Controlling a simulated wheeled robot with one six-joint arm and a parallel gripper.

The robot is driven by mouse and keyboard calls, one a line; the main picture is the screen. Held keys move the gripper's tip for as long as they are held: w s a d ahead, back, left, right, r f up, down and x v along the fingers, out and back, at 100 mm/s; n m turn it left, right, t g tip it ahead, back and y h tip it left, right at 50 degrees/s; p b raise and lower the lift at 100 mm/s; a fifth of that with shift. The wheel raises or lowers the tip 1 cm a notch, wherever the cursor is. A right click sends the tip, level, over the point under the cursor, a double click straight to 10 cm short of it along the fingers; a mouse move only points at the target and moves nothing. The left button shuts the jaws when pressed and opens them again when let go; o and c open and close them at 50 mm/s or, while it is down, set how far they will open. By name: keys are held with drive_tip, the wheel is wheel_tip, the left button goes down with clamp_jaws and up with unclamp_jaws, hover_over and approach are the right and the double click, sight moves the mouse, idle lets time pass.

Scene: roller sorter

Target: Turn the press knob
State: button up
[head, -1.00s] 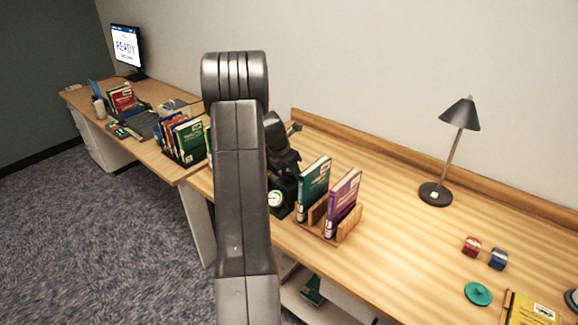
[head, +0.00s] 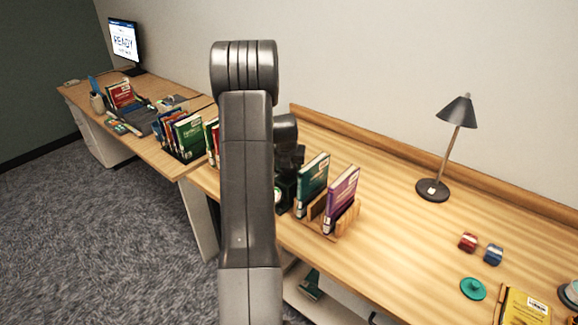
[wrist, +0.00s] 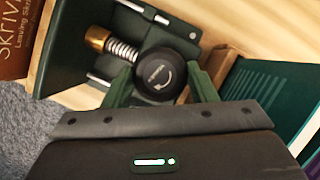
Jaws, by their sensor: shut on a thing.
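The press knob (wrist: 158,70), round and black with a white curved arrow on its face, sits between the two green fingers of my gripper (wrist: 166,84) in the wrist view. The fingers are closed on its left and right sides. Next to the knob are a metal spring (wrist: 121,51) and a brass end piece (wrist: 97,38) on the dark green press body (wrist: 73,58). In the head view my arm hides most of the press; a small part with a round white gauge (head: 278,196) shows. The knob is hidden there.
Right beside the press, a wooden rack (head: 346,221) holds a teal book (head: 312,184) and a purple book (head: 342,199). More books (head: 187,136) stand to the left. A lamp (head: 433,190) and small items are farther right. The middle of the desk is clear.

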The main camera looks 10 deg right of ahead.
drive_tip(key=shift+s+f, duration=0.1)
drive_tip(key=shift+f, duration=0.05)
drive_tip(key=o, duration=1)
drive_tip(key=b+v, duration=0.3)
drive_tip(key=v, duration=1.1)
drive_tip(key=shift+c, duration=0.2)
